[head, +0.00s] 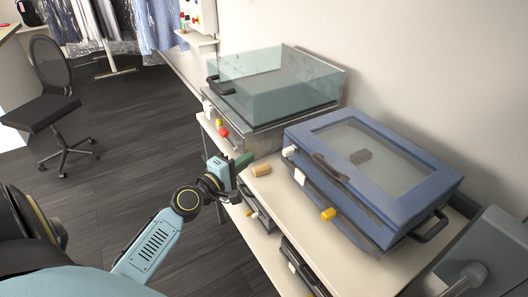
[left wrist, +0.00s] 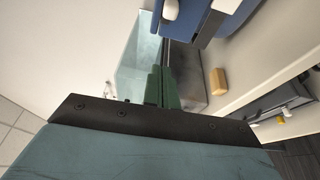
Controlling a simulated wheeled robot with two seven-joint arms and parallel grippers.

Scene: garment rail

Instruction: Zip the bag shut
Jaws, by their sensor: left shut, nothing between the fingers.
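No bag with a visible zip can be made out for certain. A blue case (head: 440,190) with a clear window in its lid and dark handles lies on the right of the table; I cannot tell whether it is the bag. Part of it shows at the top of the left wrist view (left wrist: 183,18). A small dark and pink object (head: 28,12) at the far top left is too small to identify. My left gripper (head: 243,161) has green fingers, shut and empty, above the table's front edge, left of the blue case. The fingers also show in the left wrist view (left wrist: 162,88). My right gripper is not in view.
A clear-lidded box (head: 275,85) stands behind my left gripper. A small tan block (head: 262,170) lies between it and the blue case. A chair (head: 50,85) stands on the dark floor at left. Garments (head: 85,20) hang at the back.

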